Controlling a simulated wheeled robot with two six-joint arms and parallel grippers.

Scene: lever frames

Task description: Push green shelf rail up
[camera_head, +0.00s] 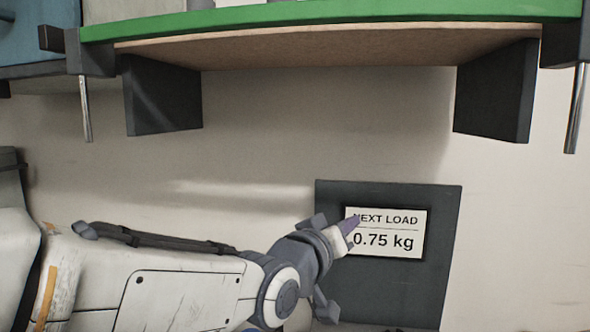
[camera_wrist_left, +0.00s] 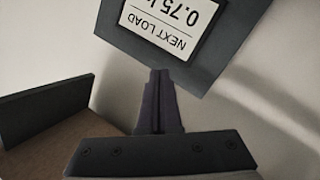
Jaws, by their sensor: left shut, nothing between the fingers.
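The green shelf rail (camera_head: 330,22) runs along the front edge of a wooden shelf (camera_head: 330,47) across the top of the head view. My left gripper (camera_head: 352,224) is below the rail, apart from it, in front of a sign. It is shut and empty. Its closed fingers (camera_wrist_left: 157,100) also show in the left wrist view. The right gripper is in neither view.
A dark panel (camera_head: 390,285) carries a white card (camera_head: 386,249) reading "NEXT LOAD 0.75 kg". Dark brackets (camera_head: 162,95) (camera_head: 496,90) stand under the shelf. Metal rods (camera_head: 86,110) (camera_head: 576,108) hang at both rail ends. The wall between the brackets is bare.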

